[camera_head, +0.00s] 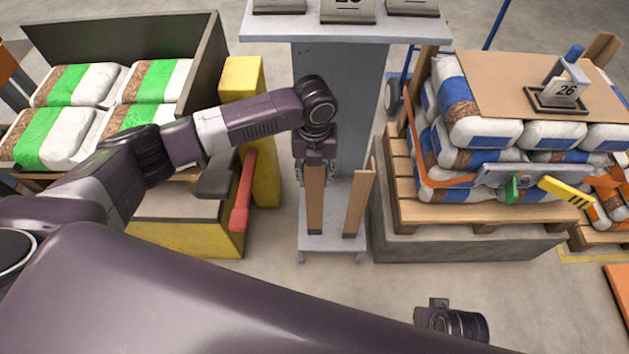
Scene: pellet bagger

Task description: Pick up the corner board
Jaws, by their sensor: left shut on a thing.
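A brown corner board (315,205) stands upright in a small grey rack (330,245) at the middle of the head view. My left gripper (315,172) points down from above and is shut on the upper end of this board. The board's lower end is still within the rack. A second corner board (357,208) stands to its right, tilted slightly and apart from the gripper. My right gripper is not in view.
A grey column (345,110) with a shelf of number signs stands behind the rack. A pallet (440,212) of stacked bags is at right, with a numbered sign on top. A yellow post (265,180) and a bin (120,38) of green-striped bags are at left.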

